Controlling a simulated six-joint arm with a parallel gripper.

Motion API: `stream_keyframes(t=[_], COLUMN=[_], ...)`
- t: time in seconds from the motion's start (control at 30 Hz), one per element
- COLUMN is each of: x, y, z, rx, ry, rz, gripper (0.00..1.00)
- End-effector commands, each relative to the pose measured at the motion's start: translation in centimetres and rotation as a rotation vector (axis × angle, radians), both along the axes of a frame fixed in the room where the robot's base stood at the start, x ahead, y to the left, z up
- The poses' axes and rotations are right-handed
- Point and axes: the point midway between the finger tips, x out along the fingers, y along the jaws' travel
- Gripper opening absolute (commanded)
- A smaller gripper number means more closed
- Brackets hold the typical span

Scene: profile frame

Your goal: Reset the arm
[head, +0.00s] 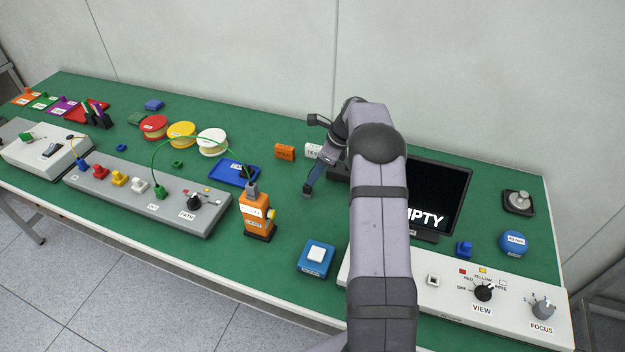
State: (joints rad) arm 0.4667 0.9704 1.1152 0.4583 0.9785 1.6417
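My arm (380,230) rises from the bottom of the head view and bends at the elbow. Its far end turns down to the left over the middle of the green table (290,215). My gripper (309,188) is small there and partly hidden by the arm. I cannot tell whether its fingers are apart or whether it touches the table. No held object shows.
An orange device (257,216) with a green cable and a blue button box (316,257) stand near my gripper. A black screen (440,195) and white control panel (460,295) are partly behind my arm. A grey panel (145,192) lies left.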

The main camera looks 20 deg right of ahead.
Motion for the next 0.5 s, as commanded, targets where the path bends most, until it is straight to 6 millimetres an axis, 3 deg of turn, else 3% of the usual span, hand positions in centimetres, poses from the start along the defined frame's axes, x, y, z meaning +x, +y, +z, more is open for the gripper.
stream_keyframes(t=[0.2,0.5], x=[-0.4,-0.5], y=[-0.4,-0.4], z=[1.3,1.5], rx=[-0.001,0.000], ry=[0.001,0.001], rz=[0.000,0.000], gripper=[0.36,0.36])
